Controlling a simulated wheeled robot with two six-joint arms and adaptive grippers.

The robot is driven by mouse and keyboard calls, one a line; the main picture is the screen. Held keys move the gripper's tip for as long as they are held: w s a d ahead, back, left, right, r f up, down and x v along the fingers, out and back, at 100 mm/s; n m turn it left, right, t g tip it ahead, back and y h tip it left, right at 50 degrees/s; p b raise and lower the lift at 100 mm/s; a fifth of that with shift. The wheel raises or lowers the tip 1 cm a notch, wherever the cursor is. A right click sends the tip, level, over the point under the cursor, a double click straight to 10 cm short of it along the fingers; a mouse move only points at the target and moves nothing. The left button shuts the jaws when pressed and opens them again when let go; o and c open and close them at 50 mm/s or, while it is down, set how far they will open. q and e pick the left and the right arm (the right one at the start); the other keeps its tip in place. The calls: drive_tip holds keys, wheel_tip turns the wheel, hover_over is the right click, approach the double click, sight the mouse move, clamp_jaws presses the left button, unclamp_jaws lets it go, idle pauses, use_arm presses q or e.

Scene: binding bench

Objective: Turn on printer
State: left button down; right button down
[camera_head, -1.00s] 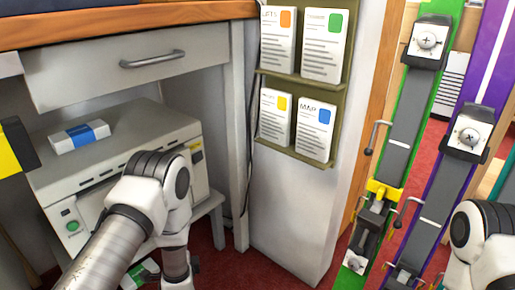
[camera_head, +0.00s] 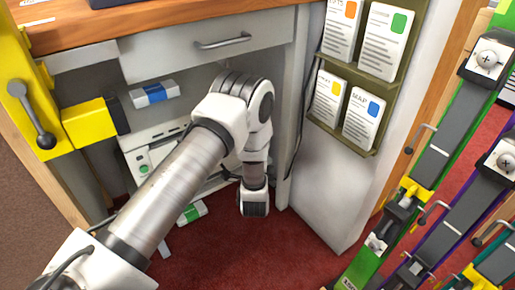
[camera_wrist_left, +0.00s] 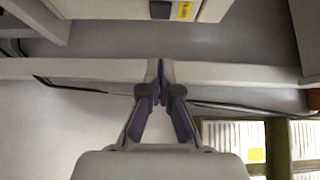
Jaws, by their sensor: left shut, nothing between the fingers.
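The pale grey printer (camera_head: 150,136) stands under the desk in the head view, largely hidden behind my left arm. A round green button (camera_head: 143,168) shows at the left of its front. A corner of the printer with a yellow label (camera_wrist_left: 186,10) shows at the top of the left wrist view. My left gripper (camera_wrist_left: 160,72) is shut and empty, in front of a pale horizontal edge below the printer. In the head view its fingers are hidden or too small to tell. My right gripper is out of view.
The desk drawer (camera_head: 220,62) is above. A yellow clamp with a grey lever (camera_head: 35,115) is at left. A card rack (camera_head: 385,68) and several clamp rails (camera_head: 440,155) are at right.

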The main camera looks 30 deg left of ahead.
use_arm(q)
drive_tip(key=w+a+b, duration=0.4)
drive_tip(key=w+a, duration=0.3)
drive_tip(key=shift+w+a, duration=0.25)
drive_tip(key=shift+w, duration=0.05)
